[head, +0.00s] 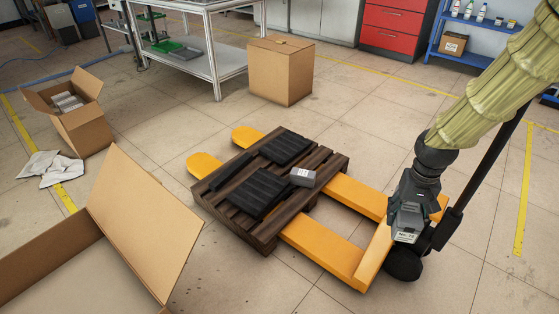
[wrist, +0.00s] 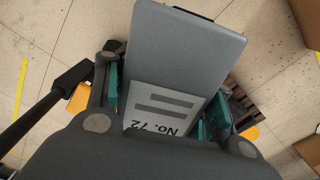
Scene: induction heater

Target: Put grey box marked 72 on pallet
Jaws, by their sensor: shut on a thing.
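The grey box marked No. 72 (wrist: 185,45) is held between the two fingers of my gripper (wrist: 160,95), its white label facing the wrist camera. In the head view my gripper (head: 411,205) points down at the right, and the box (head: 407,236) shows at its lower end, partly hidden by the fingers. The brown wooden pallet (head: 334,163) lies on the floor left of my gripper. Black slabs (head: 285,147) and a small grey box (head: 303,177) rest on it. The held box is off to the right of the pallet in the head view.
A yellow pallet jack (head: 318,250) sits under the pallet, with its dark handle near my gripper. An open cardboard box (head: 140,220) stands front left, another (head: 85,128) with grey items is farther back. A closed carton (head: 281,72) stands behind the pallet, beside a metal table (head: 205,60).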

